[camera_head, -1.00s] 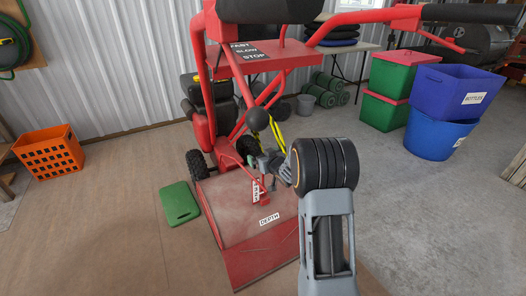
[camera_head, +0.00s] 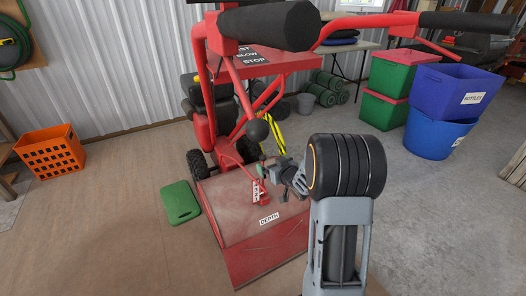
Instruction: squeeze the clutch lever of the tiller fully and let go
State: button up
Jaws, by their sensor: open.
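The red tiller (camera_head: 262,62) stands ahead with its handlebars toward me. Its left black grip (camera_head: 265,26) is large and close at the top of the picture. Its right black grip (camera_head: 468,20) is at the upper right. A thin red lever (camera_head: 440,46), which looks like the clutch lever, slants below the right grip, apart from it. My gripper (camera_head: 268,168) is low in front of the tiller body, above its red rear cover, well below and left of that lever. It looks open and touches no lever; its fingertips are small and partly unclear.
A black ball knob (camera_head: 257,130) on a rod stands just above my gripper. A green pad (camera_head: 180,202) and an orange crate (camera_head: 50,152) are on the floor at left. A blue bin (camera_head: 456,90), a blue tub (camera_head: 436,134) and stacked boxes (camera_head: 390,75) stand right. Floor at lower right is clear.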

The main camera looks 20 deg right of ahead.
aim_at(258, 130)
jog(key=k, duration=1)
